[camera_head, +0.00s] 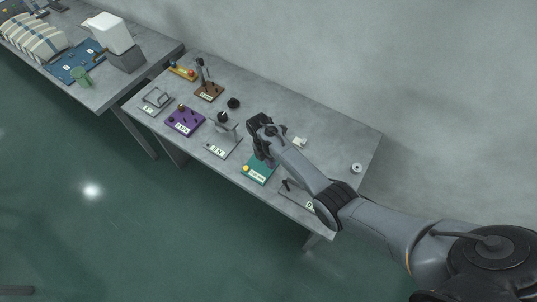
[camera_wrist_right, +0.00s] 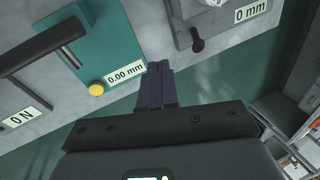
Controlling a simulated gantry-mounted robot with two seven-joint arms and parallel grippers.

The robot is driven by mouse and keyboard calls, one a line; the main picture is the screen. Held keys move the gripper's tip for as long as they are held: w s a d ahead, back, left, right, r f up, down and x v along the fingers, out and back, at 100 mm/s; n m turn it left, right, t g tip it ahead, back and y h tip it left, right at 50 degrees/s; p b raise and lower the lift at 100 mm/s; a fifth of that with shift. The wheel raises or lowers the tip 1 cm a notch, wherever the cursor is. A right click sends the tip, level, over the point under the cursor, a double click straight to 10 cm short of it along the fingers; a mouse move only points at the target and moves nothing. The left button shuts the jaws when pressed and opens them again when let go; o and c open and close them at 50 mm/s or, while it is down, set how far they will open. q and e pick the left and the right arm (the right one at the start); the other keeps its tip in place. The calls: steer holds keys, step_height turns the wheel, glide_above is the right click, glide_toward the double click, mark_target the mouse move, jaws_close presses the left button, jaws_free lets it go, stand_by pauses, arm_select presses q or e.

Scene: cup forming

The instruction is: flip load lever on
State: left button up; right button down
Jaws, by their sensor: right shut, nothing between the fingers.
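A grey plate (camera_head: 222,147) with a label that looks like "0 N" carries a lever with a black knob, in the middle of the table. In the wrist view a black lever handle (camera_wrist_right: 42,44) is at the left, above that label (camera_wrist_right: 20,118). My right gripper (camera_head: 267,157) is over the teal plate (camera_head: 259,172), to the right of the "0 N" plate. In the wrist view its fingers (camera_wrist_right: 160,68) are together and empty, apart from the handle. The gripper hides part of the teal plate. My left gripper is not in view.
The teal plate has a yellow button (camera_wrist_right: 96,88) and a "0.00 mm" label. A grey "0 mm" plate with a black knob (camera_wrist_right: 198,44) is to the right. A purple plate (camera_head: 184,121) and a brown plate (camera_head: 208,92) are to the left. The table's right end is mostly clear.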

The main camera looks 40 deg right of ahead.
steer(key=shift+s+d+f+p, duration=0.1)
steer(key=shift+s+f+p, duration=0.35)
steer(key=shift+s, duration=0.35)
steer(key=shift+s+d+f+p, duration=0.1)
steer(key=shift+s+f+p, duration=0.15)
steer(key=shift+s+f, duration=0.4)
steer(key=shift+s+d+f+p, duration=0.1)
steer(key=shift+s+f+p, duration=0.3)
steer(key=shift+s, duration=0.5)
